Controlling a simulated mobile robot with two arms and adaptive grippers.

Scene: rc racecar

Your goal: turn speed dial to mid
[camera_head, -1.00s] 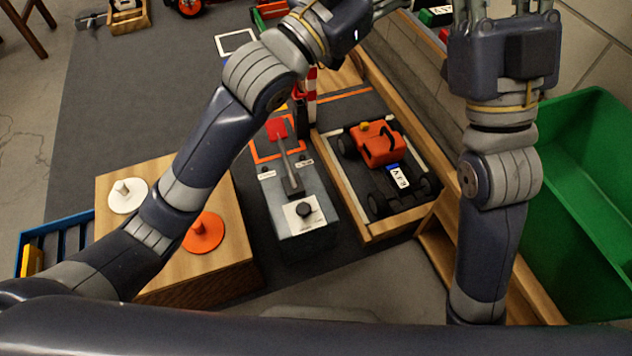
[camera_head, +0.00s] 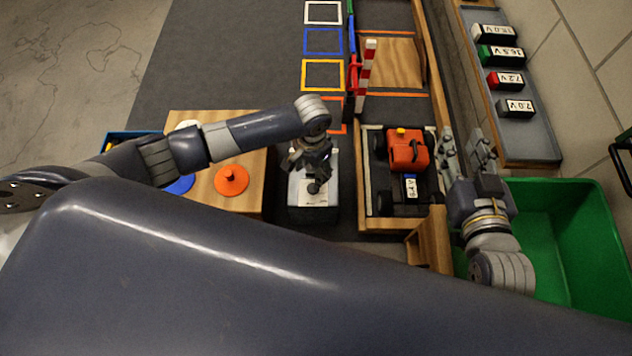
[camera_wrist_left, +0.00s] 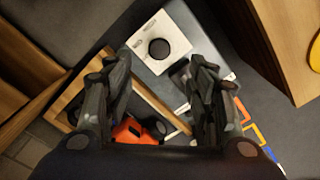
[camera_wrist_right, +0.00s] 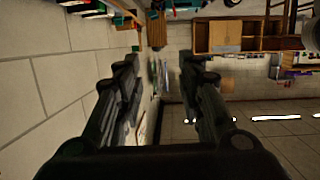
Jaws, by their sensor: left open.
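The speed dial is a round black knob on a white plate. The dial (camera_wrist_left: 159,48) shows clearly in the left wrist view, just beyond my fingertips. In the head view the dial (camera_head: 314,187) is partly covered by my left gripper (camera_head: 314,168), which hangs over the grey control box (camera_head: 302,208). My left gripper (camera_wrist_left: 160,68) is open, its fingers apart with nothing between them. I cannot tell the dial's setting. My right gripper (camera_head: 467,148) is open and empty beside the car bay; the right wrist view shows its fingers (camera_wrist_right: 158,68) apart.
The orange car (camera_head: 407,154) sits in a wooden bay right of the control box. A wooden block with an orange disc (camera_head: 231,180) stands on the left. A green bin (camera_head: 560,215) and a tray of battery packs (camera_head: 528,140) are on the right. A striped post (camera_head: 366,72) stands behind.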

